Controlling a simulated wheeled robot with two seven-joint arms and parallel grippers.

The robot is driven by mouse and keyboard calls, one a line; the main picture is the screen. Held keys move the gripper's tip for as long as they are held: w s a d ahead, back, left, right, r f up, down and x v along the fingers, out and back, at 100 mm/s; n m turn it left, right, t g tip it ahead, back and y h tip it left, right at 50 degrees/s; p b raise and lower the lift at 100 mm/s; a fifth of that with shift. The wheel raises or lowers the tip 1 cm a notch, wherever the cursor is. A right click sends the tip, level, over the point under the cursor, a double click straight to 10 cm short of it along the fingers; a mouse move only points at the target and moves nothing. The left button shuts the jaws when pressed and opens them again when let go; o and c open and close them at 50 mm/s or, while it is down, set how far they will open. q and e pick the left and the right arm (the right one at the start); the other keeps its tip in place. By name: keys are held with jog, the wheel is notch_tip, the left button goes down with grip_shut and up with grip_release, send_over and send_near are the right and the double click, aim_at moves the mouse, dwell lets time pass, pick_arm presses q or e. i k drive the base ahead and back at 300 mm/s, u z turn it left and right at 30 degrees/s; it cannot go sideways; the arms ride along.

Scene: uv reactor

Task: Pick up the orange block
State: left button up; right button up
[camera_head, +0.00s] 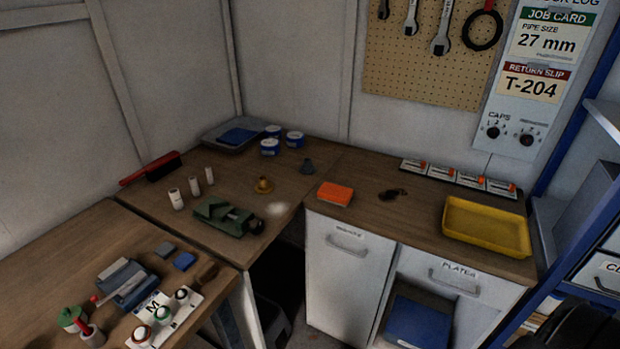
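The orange block (335,194) lies flat on the wooden worktop, near its front edge, above the left white cabinet door. Nothing touches it or covers it. It looks orange on top with a darker orange side. Neither of my grippers can be made out in the head view. A dark rounded shape at the bottom right corner is cut off by the frame, and I cannot tell what part it is.
A yellow tray (487,249) stands right of the block, with a small dark object (392,194) between. A green vise (223,215) and a brass piece (263,186) are to the left. White switch-like units (458,177) line the wall. Worktop around the block is clear.

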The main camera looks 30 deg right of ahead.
aim_at(332, 192)
jog(key=z, duration=1.15)
